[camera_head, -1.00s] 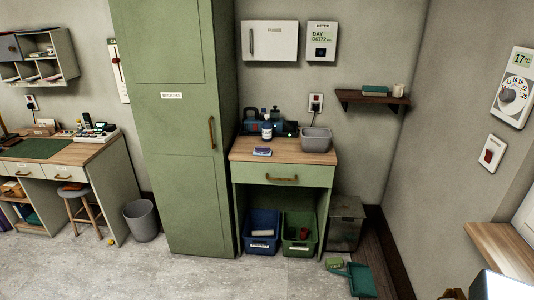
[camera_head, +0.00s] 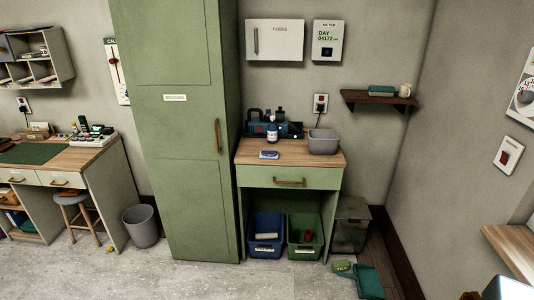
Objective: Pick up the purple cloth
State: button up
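A small flat blue-purple item (camera_head: 269,155) with a pale part lies on the wooden top of the small green table (camera_head: 289,177), near its front left. It may be the purple cloth, but it is too small to tell for sure. No other purple cloth is visible.
A tall green cabinet (camera_head: 175,130) is left of the table. Crates (camera_head: 265,248) sit below. A teal dustpan (camera_head: 367,282) lies front right; the floor (camera_head: 210,280) ahead is mostly clear.

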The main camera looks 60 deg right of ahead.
aim_at(269, 155)
jog(key=z, duration=0.7)
jog(key=i, duration=1.4)
jog(key=z, duration=0.05)
